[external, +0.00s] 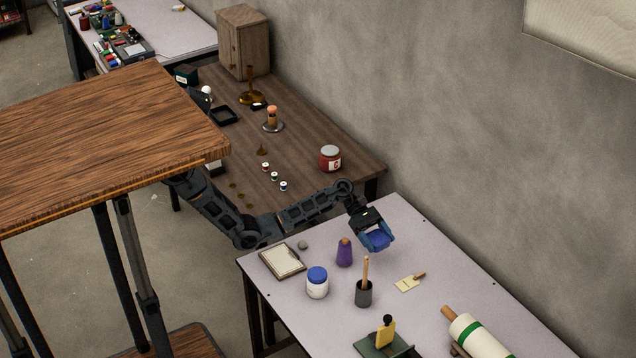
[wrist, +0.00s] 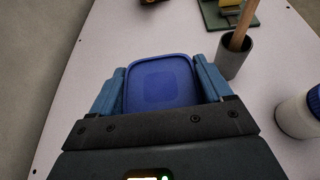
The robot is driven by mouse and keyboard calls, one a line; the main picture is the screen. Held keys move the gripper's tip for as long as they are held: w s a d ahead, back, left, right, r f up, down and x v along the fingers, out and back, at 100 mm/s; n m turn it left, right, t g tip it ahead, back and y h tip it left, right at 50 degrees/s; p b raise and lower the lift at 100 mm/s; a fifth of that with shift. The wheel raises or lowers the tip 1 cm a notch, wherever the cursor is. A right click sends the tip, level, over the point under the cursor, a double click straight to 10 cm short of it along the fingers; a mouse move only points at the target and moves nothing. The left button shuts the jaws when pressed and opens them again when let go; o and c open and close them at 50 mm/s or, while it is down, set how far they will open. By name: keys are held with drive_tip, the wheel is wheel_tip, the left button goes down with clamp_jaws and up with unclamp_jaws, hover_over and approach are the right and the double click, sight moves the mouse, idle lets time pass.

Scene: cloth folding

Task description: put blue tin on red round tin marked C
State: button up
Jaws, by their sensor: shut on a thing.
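The blue tin (wrist: 162,84) is held between the two fingers of my gripper (wrist: 160,90), its square lid facing the wrist camera. In the external view my gripper (external: 376,238) is above the far part of the pale table, with the blue tin (external: 377,239) between its fingers. The tin appears raised above the tabletop. The red round tin marked C (external: 330,158) stands upright on the brown wooden table, behind and left of my gripper. Its top looks pale and clear. It is not in the wrist view.
The pale table (external: 425,235) holds a purple bottle (external: 344,253), a white jar with blue lid (external: 317,283), a dark cup with a wooden stick (external: 364,292), and a clipboard (external: 283,261).

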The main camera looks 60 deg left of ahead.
drive_tip(key=w+a+r+n+t+y+p, duration=0.3)
drive_tip(key=a+r+n+t+p, duration=0.15)
drive_tip(key=a, duration=0.75)
drive_tip(key=w+a+r+n+t+y+p, duration=0.2)
drive_tip(key=w+a+r+n+t+p, duration=0.3)
drive_tip(key=a, duration=0.8)
drive_tip(key=w+a+r+n+t+y+p, duration=0.1)
drive_tip(key=a+r+n+t+y+p, duration=0.15)
drive_tip(key=a+r, duration=0.65)
drive_tip(key=n, duration=0.1)
hover_over(331, 150)
drive_tip(key=shift+y, duration=0.45)
wheel_tip(331, 150, down, 10)
drive_tip(key=shift+r, duration=0.1)
drive_tip(key=shift+w+a, duration=0.1)
drive_tip(key=shift+f, duration=2.15)
drive_tip(key=o, duration=1.2)
drive_tip(key=shift+f, duration=0.15)
